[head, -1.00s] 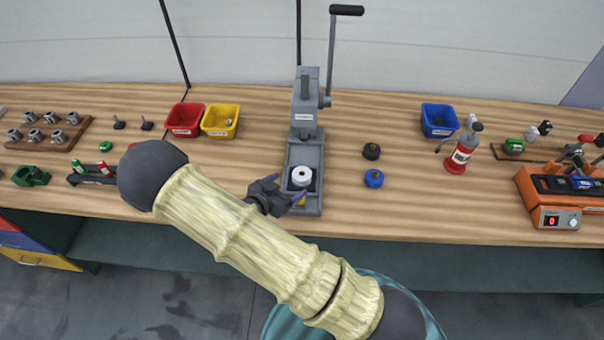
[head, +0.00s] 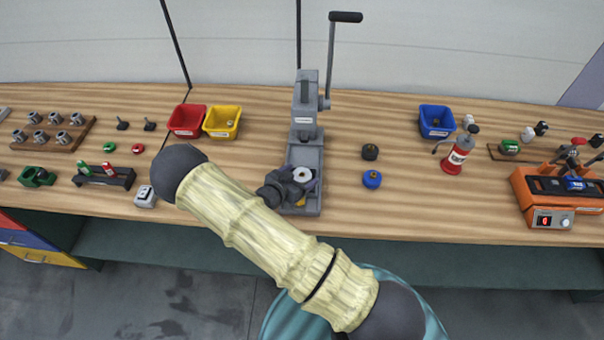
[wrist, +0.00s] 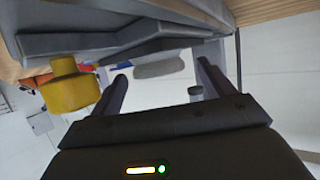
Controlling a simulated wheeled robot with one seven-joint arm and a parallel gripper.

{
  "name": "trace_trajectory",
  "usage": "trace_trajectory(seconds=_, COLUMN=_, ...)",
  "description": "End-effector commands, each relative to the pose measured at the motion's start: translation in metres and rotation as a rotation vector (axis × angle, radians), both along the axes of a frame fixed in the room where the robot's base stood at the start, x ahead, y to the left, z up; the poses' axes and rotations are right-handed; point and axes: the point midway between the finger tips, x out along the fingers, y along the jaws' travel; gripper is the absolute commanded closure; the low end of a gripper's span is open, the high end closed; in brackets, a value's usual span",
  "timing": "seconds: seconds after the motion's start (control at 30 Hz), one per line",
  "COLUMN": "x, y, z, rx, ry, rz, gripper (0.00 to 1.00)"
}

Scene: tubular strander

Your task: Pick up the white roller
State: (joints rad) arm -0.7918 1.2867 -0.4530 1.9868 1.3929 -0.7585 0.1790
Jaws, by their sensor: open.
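The white roller (head: 302,174) sits on the base of the grey press (head: 306,157), near its front, in the head view. My gripper (head: 303,185) is at the roller's front left side and hides part of it. In the wrist view, my gripper's two fingers (wrist: 162,73) are spread apart. A pale rounded shape (wrist: 160,67), apparently the roller, shows between and beyond the fingertips. I cannot tell whether the fingers touch it. A yellow part (wrist: 70,92) of the press is left of the fingers.
Red (head: 187,121) and yellow (head: 221,122) bins stand left of the press, a blue bin (head: 436,122) to the right. Black (head: 370,152) and blue (head: 372,179) knobs lie right of the press. The press's long handle (head: 331,58) rises above.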

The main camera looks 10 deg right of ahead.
Motion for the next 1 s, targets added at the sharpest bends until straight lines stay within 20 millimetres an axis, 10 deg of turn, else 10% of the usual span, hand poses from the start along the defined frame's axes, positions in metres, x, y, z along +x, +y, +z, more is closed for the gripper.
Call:
trace_trajectory(seconds=0.57, x=0.0025, y=-0.0028, z=-0.0021, rx=0.002, ry=0.0, rz=0.001, gripper=0.19)
trace_trajectory(seconds=1.0, x=0.0031, y=-0.003, z=-0.0009, rx=-0.001, ry=-0.002, rz=0.001, gripper=0.91)
